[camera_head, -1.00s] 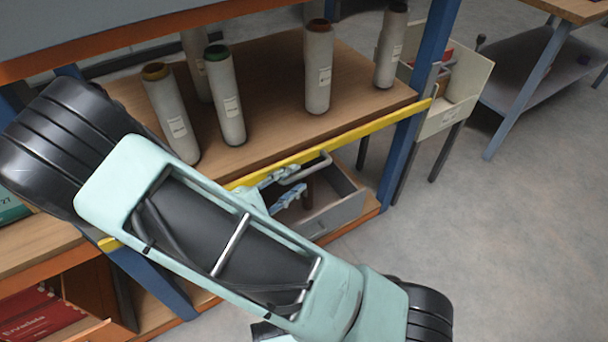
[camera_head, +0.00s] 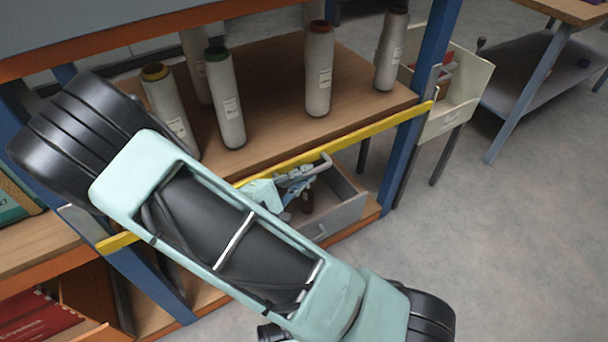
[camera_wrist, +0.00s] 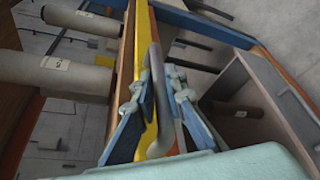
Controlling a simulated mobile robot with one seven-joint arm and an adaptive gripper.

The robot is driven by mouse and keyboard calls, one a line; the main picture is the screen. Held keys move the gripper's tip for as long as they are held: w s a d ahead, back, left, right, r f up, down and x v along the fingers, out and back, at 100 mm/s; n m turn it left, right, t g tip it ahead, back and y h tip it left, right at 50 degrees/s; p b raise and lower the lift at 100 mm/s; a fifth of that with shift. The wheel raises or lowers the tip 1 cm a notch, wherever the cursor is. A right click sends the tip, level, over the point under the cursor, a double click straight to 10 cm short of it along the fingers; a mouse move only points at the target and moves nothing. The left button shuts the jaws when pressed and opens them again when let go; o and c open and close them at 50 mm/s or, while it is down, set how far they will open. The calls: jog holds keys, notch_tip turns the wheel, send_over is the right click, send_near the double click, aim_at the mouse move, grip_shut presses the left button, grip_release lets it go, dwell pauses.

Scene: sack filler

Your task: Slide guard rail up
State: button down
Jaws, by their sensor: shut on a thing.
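The guard rail (camera_head: 370,135) is a yellow bar across the front of the shelf, just below the front edge of the wooden board. A grey bar handle (camera_head: 322,163) stands out from it; this also shows in the wrist view (camera_wrist: 158,95). My gripper (camera_head: 296,178) is at the handle, partly hidden by my arm. In the wrist view, its blue-tipped fingers (camera_wrist: 156,84) lie on either side of the handle and are shut on it.
Several capped tubes, one green-topped (camera_head: 226,100), stand on the wooden shelf (camera_head: 270,105) behind the rail. An open grey drawer (camera_head: 340,215) lies below the handle. Blue uprights (camera_head: 420,80) flank the shelf.

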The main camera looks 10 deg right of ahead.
notch_tip(320, 180, up, 10)
jog(key=p, duration=0.6)
jog(key=shift+w+f, duration=0.1)
jog(key=shift+f, duration=0.1)
jog(key=c, duration=2.1)
grip_release()
jog(key=shift+r, duration=0.1)
jog(key=shift+o, duration=0.7)
jog(key=shift+a, duration=0.1)
jog(key=v, duration=1.2)
